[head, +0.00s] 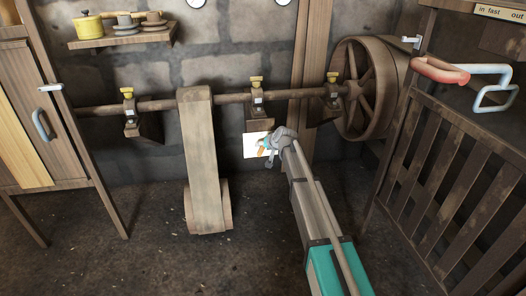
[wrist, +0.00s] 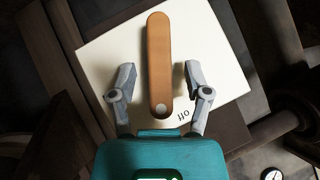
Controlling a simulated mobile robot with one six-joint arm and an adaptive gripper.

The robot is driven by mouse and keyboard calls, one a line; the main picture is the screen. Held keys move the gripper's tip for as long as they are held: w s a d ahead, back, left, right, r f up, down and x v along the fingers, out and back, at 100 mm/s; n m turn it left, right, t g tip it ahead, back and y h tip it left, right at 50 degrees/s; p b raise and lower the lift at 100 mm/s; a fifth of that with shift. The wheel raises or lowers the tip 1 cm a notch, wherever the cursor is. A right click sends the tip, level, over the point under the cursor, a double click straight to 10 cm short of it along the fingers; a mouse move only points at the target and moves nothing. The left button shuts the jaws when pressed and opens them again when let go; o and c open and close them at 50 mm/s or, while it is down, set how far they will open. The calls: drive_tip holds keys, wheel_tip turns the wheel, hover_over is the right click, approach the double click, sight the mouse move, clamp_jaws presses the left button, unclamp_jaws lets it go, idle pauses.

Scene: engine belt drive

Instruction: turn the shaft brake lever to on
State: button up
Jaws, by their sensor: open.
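The shaft brake lever, an orange-brown bar (wrist: 159,60), lies over a white plate (wrist: 105,55) in the wrist view. A pale round spot marks its lower end, beside small upside-down lettering that looks like "off". My gripper (wrist: 160,72) is open, with one grey finger on each side of the lever and a visible gap to both. In the head view the white plate (head: 252,148) is on the wall below the shaft. My gripper (head: 268,146) is in front of it and hides much of it; only a bit of orange lever (head: 261,152) shows.
A long shaft (head: 228,97) runs along the wall through several yellow-topped bearings, with a wooden belt (head: 198,145) left of my arm. A large spoked wheel (head: 370,85) and a slatted wooden frame (head: 450,170) stand at right. Red (head: 440,70) and blue (head: 492,95) handles stick out there.

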drive_tip(key=shift+w+a+f, duration=0.15)
drive_tip(key=shift+w+f, duration=0.05)
drive_tip(key=shift+f, duration=0.05)
clamp_jaws()
idle(0.3)
